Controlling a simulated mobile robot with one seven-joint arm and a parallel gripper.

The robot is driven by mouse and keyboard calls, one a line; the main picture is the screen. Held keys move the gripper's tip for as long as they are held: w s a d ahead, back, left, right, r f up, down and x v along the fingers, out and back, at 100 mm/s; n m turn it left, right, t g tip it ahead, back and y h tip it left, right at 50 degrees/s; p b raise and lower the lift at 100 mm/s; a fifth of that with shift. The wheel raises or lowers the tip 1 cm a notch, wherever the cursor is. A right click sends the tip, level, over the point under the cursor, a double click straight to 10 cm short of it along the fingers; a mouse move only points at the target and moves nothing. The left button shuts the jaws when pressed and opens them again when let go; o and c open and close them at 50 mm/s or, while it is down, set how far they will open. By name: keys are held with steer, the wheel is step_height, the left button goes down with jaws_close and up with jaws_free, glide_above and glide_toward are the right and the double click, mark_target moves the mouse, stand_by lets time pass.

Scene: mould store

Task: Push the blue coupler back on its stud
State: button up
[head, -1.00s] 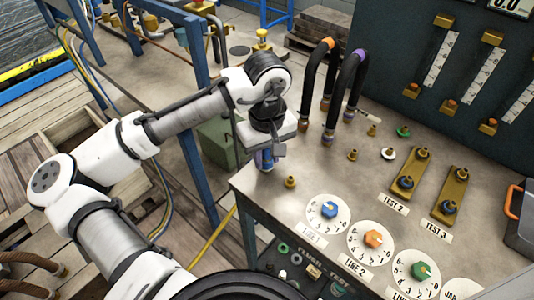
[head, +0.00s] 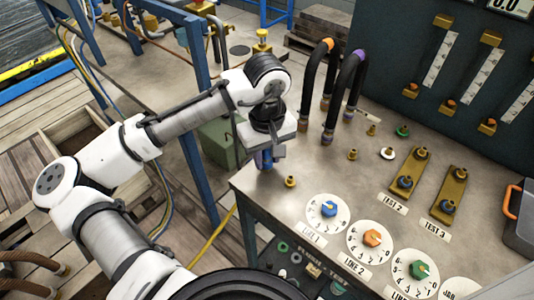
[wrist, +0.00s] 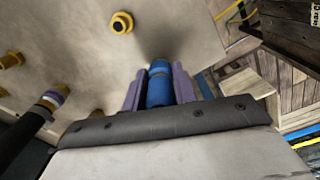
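The coupler looks roughly upright.
Two black hoses, one with an orange band (head: 313,75) and one with a purple band (head: 345,90), arch up behind the gripper. Dials, including a blue-knobbed one (head: 328,209), and brass test blocks (head: 408,178) lie to the right. The bench edge is close on the left.

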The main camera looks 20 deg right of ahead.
steer(key=o, duration=0.5)
step_height(320, 180, up, 14)
steer(key=shift+f, duration=0.15)
stand_by(0.6)
